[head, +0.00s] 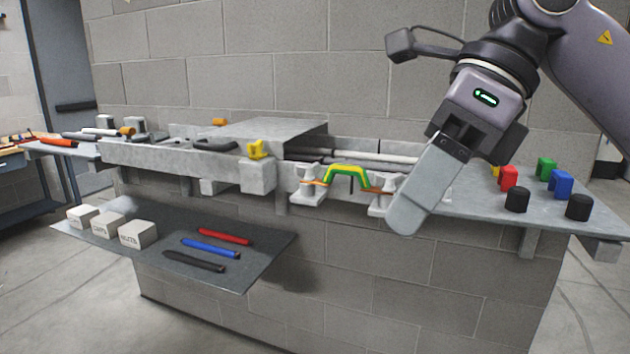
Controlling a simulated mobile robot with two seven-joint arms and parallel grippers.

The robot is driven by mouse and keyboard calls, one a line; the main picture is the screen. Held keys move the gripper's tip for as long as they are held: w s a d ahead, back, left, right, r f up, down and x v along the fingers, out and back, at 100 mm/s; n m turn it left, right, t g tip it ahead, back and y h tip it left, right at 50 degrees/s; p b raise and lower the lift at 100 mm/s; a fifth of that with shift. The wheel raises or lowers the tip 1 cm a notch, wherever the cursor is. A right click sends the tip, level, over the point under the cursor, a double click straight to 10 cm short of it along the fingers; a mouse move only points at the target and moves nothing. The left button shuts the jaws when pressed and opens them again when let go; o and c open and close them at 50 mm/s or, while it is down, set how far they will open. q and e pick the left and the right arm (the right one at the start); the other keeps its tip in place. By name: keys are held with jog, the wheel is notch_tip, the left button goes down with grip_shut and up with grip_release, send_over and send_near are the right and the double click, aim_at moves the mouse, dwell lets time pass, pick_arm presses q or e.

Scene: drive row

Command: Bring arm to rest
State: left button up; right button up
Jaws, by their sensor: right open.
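My right gripper (425,190) hangs from my right arm (570,60), which comes in from the upper right. It is open, with its broad grey finger pointing down and left. Nothing shows between its fingers, though the near finger hides part of that space. It is in front of the right part of the bench, beside a white spool-like stand (381,205) that it partly covers in the picture. I cannot tell whether it touches anything. My left gripper is not in view.
A green and yellow bracket (348,174) sits left of the gripper. The right shelf (470,203) carries coloured blocks and black knobs (579,207). A lower shelf (270,262) holds white boxes and a red, a blue and a black bar. Open floor lies in front.

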jog(key=a+f+m+g+y, duration=0.5)
jog(key=a+y, duration=0.4)
jog(key=y, duration=0.4)
jog(key=w+d+f+m+t+h, duration=0.2)
jog(key=w+d+f+m+t, duration=0.1)
jog(key=f+m+t, duration=0.65)
jog(key=w+d+f+m+t+h, duration=0.2)
jog(key=w+d+f+m+t, duration=0.15)
jog(key=m+t, duration=0.6)
jog(key=w+d+f+m+t+h, duration=0.3)
jog(key=f+m+t, duration=0.35)
jog(key=m, duration=0.65)
jog(key=s+d+f+m+g+h, duration=0.3)
jog(key=s+f, duration=0.3)
jog(key=f, duration=0.3)
jog(key=s+d+f+m+g+h, duration=0.3)
jog(key=s+f, duration=0.3)
jog(key=f, duration=0.4)
jog(key=s+d+f+m+g+h+p, duration=0.1)
jog(key=s+d+f+m+g+h, duration=0.2)
jog(key=f, duration=0.6)
jog(key=s+d+m, duration=0.1)
jog(key=s+d, duration=0.1)
jog(key=s, duration=0.1)
jog(key=shift+f+h, duration=0.2)
jog(key=shift+h, duration=0.2)
